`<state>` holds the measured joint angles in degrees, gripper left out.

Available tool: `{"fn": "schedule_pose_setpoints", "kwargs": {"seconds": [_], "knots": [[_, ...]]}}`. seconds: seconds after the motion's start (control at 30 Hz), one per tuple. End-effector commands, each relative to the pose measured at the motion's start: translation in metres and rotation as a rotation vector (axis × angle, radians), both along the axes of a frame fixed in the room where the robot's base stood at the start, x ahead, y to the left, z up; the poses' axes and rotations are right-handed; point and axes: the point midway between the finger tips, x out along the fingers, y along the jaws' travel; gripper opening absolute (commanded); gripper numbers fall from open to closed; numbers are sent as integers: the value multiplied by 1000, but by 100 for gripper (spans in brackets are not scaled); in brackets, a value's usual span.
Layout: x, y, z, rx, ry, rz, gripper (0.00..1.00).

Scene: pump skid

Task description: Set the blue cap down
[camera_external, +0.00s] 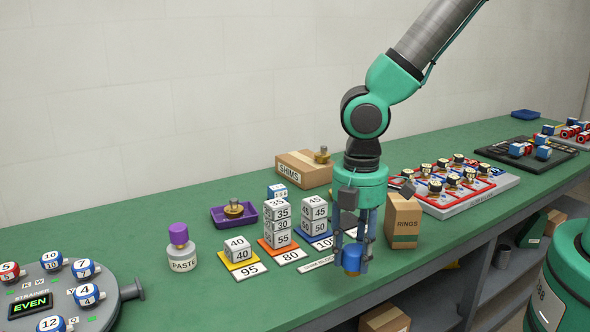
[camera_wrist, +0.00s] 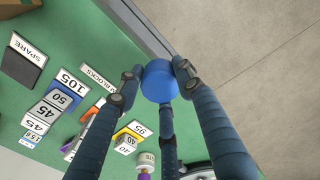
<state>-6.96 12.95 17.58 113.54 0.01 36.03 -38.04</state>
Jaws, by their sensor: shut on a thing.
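My gripper (camera_external: 352,258) has several dark blue fingers and points down near the front edge of the green bench (camera_external: 160,255). In the wrist view the blue cap (camera_wrist: 159,82) sits between the fingertips, partly over the bench's edge strip in the picture. How high the cap is above the bench is hard to tell.
Left of my gripper are numbered block stacks (camera_external: 279,228) on labelled plates and the paste jar (camera_external: 181,252). The RINGS box (camera_external: 404,221) stands close on the right. A purple tray (camera_external: 234,213) and the SHIMS box (camera_external: 303,168) are behind. Bare green lies front left.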

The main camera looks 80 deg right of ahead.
Motion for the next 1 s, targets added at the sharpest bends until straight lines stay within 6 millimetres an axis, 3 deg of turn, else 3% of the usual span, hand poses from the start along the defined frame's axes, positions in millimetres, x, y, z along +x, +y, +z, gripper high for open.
{"fn": "schedule_pose_setpoints", "kwargs": {"seconds": [0.2, 0.7, 1.0], "knots": [[1, 0, -25, 0, -1, 0, 8], [2, 0, -29, 1, -2, 0, 8], [32, 4, -33, 0, -1, 0, 8]]}}
